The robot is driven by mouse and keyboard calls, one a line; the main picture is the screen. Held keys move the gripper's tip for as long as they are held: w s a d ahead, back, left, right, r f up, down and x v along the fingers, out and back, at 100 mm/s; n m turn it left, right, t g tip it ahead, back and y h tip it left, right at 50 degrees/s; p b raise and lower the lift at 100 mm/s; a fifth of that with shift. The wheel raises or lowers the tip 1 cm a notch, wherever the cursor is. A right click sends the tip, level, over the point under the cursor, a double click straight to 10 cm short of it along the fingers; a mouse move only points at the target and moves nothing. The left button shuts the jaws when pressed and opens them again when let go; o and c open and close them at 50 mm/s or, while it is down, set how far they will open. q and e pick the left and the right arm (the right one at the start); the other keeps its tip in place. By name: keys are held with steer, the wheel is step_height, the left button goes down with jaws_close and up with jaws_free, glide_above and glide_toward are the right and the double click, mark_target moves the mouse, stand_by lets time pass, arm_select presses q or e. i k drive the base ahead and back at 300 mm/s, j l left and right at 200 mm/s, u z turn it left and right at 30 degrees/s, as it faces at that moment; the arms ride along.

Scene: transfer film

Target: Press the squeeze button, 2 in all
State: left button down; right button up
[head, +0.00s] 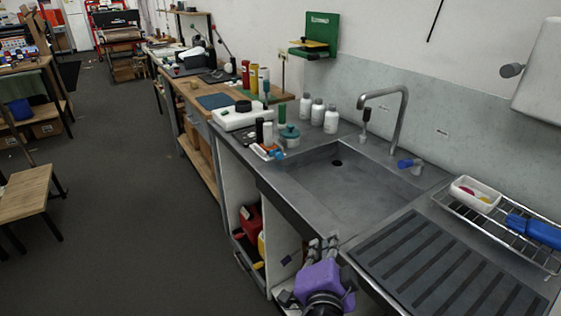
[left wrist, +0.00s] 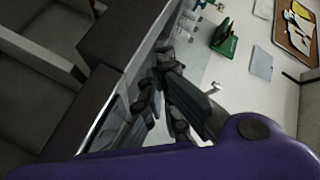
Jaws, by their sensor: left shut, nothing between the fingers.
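No part in view is clearly marked as the squeeze button. A white wall unit (head: 540,75) at the upper right has a grey round knob (head: 512,70) on its left side; I cannot tell whether this is the button. My left gripper (head: 322,243) is low in front of the sink counter's front edge, its purple wrist below it. It is shut and empty, well below and left of the wall unit. In the left wrist view its dark fingers (left wrist: 163,62) are in the middle. My right gripper is not in view.
The grey sink (head: 335,180) has a curved tap (head: 403,110) behind it. White bottles (head: 331,120) stand at its back left. A wire rack (head: 500,228) with a white dish and blue item is at right. A green box (head: 315,35) hangs on the wall. The floor at left is open.

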mark_target(279, 155)
steer(key=i, duration=0.95)
